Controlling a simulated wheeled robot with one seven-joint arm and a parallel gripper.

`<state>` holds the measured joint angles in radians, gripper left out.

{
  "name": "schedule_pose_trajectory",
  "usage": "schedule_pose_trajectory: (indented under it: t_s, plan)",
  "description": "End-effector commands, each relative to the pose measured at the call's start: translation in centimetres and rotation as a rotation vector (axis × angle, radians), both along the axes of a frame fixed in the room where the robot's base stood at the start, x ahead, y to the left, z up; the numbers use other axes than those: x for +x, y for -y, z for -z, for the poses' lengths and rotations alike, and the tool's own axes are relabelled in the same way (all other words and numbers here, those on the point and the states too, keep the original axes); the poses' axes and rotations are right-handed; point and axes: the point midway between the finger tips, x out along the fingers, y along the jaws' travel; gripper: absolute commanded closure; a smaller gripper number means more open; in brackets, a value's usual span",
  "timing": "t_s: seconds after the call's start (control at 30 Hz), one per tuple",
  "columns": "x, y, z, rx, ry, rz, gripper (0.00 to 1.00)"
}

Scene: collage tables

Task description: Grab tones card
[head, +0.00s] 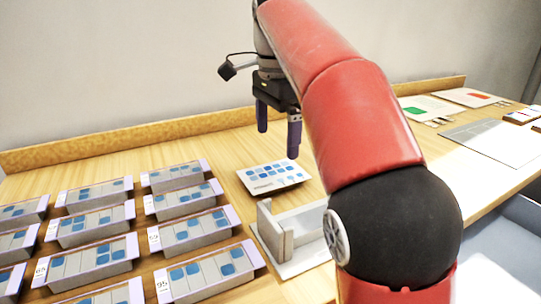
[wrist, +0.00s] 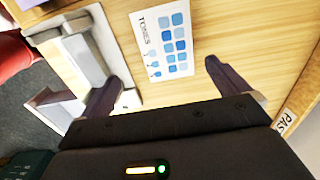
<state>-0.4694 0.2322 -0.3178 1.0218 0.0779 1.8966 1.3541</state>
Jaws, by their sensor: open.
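The tones card (head: 272,177) is a white card with blue squares, lying flat on the wooden table below my gripper in the head view. In the wrist view the card (wrist: 166,42) shows the word TONES along its left side and rows of blue squares. My gripper (head: 279,138) is open and empty above the table, fingers pointing down. In the wrist view the card lies beyond and between the two fingertips (wrist: 166,70), apart from them.
A grey-white stand (head: 275,232) with an upright wall is close beside the card. Several trays of blue-marked tiles (head: 187,231) fill the table's left. A light board (head: 492,142) and sheets with green and red patches (head: 415,111) lie at right. A wooden ledge (head: 120,139) runs along the back.

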Motion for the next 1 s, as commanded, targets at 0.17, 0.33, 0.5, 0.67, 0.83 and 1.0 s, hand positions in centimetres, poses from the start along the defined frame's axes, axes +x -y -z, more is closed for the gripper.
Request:
schedule_pose_trajectory:
  t_s: [0.17, 0.33, 0.5, 0.67, 0.83, 1.0]
  plan:
    - [0.0, -0.2, 1.1, -0.002, -0.004, 0.005, 0.00]
    - [0.0, -0.1, 2.5, -0.003, -0.001, 0.005, 0.00]
    - [0.1, -0.3, 4.6, -0.002, -0.003, 0.004, 0.00]
    - [0.2, -0.5, 6.9, -0.002, -0.003, 0.004, 0.00]
    - [0.2, -0.5, 7.8, -0.002, 0.000, 0.004, 0.00]
    - [0.2, -0.5, 7.7, -0.002, 0.000, 0.004, 0.00]
